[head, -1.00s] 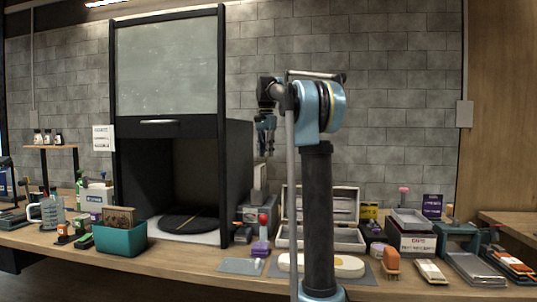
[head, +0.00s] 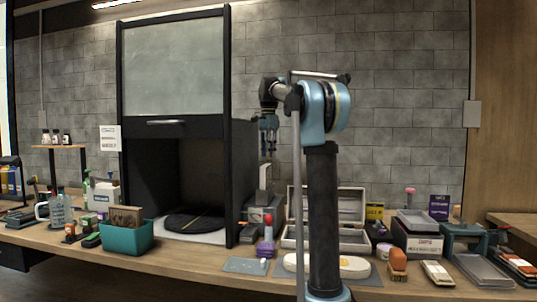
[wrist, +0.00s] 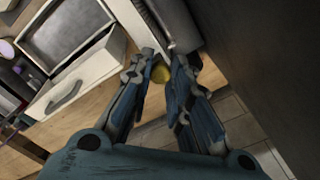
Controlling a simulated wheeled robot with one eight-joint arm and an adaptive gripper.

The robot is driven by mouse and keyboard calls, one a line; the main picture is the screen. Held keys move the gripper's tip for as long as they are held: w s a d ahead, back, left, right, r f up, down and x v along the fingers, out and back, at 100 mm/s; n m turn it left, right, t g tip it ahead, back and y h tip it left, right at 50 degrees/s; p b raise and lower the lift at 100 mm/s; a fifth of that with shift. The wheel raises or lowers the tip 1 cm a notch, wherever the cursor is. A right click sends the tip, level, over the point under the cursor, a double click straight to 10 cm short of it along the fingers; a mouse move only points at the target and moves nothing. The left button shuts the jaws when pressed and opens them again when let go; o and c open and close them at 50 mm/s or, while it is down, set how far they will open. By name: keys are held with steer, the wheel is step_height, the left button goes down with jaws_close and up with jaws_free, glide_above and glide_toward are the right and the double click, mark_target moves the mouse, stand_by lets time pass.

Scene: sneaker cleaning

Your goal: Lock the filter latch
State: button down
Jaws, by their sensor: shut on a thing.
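My gripper (head: 268,150) hangs pointing down above the back of the bench, to the right of the black cabinet. In the wrist view my gripper (wrist: 164,60) has its blue fingers drawn in around a small round yellow knob (wrist: 161,73), shut on it. The knob lies beside a white strip and a grey upright body (wrist: 175,24). In the head view a grey unit with a pale upright part (head: 264,178) stands below the gripper. I cannot tell whether the knob is the filter latch, and no latch is clearly seen.
The black cabinet (head: 240,175) stands close to the left of the gripper. An open pale case (head: 352,240) lies to the right, partly behind my arm. A red-topped purple bottle (head: 267,232) stands in front. A teal bin (head: 126,239) is at the left.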

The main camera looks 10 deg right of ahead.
steer(key=shift+w, duration=0.1)
steer(key=c, duration=1.5)
jaws_free()
steer(key=shift+o, duration=0.2)
step_height(320, 180, up, 12)
steer(key=shift+f, duration=0.1)
